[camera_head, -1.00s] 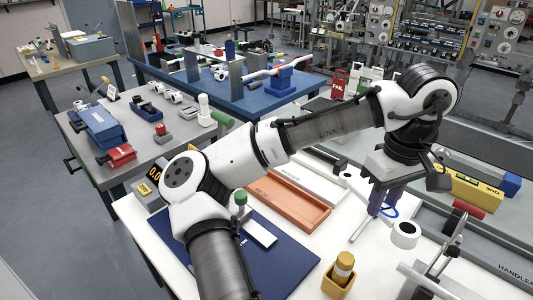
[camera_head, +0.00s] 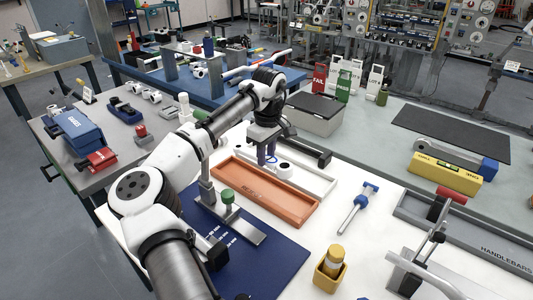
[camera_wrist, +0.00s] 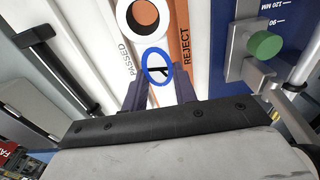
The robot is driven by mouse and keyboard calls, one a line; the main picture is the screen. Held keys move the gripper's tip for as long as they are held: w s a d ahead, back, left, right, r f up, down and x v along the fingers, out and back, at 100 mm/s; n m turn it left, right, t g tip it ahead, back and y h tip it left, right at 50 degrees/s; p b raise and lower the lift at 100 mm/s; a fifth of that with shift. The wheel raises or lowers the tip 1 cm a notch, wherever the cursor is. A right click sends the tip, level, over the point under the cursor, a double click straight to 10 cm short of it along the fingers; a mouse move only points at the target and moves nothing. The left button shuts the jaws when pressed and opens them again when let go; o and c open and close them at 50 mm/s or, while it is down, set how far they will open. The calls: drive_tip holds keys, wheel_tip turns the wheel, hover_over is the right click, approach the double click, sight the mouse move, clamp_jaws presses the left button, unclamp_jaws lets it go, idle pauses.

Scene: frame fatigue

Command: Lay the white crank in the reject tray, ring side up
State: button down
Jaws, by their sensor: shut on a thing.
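The white crank (camera_head: 285,171) is held in my gripper (camera_head: 268,158). The crank appears above the border between this tray and the white passed tray (camera_head: 322,181).
A blue mat (camera_head: 270,254) with a stand and green knob (camera_head: 227,197) lies in front of the reject tray. A grey box (camera_head: 316,117) is behind the trays.

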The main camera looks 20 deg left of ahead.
drive_tip(key=shift+r+p, duration=0.15)
drive_tip(key=shift+p, duration=0.4)
drive_tip(key=shift+f+b, duration=1.65)
drive_tip(key=shift+f, duration=2.9)
drive_tip(key=shift+f, duration=0.45)
drive_tip(key=c, duration=1)
unclamp_jaws()
drive_tip(key=shift+c, duration=0.2)
drive_tip(key=shift+f, duration=0.1)
drive_tip(key=r, duration=1.4)
drive_tip(key=shift+s+d+b, duration=0.1)
drive_tip(key=shift+d+b, duration=0.2)
drive_tip(key=shift+b, duration=0.1)
